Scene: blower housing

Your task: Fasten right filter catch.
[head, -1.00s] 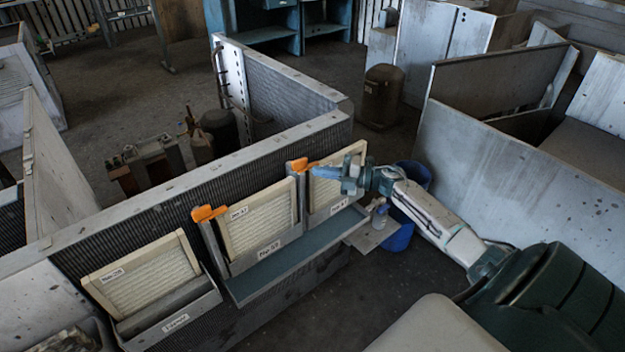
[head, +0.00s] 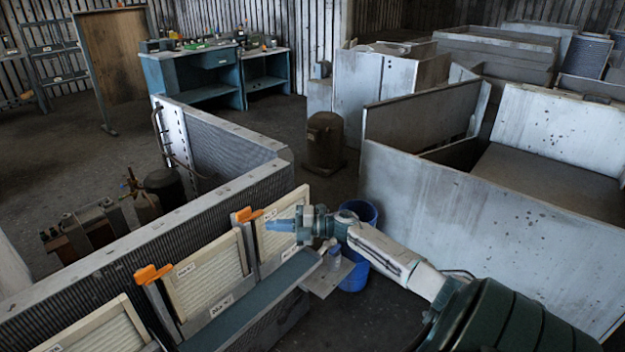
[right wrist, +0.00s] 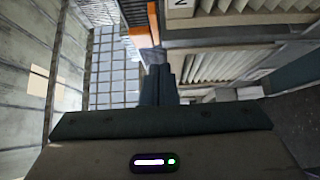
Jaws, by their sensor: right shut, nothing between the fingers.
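The right orange catch (head: 247,215) sits on top of the post between the middle filter (head: 207,275) and the right filter (head: 282,226). My left gripper is not in view.
A blue-green ledge (head: 250,300) runs below the filters. A small shelf with a spray bottle (head: 335,257) and a blue bin (head: 358,245) stand beneath my right arm. Another filter (head: 98,325) is at lower left. Tall grey panels (head: 480,220) stand at right.

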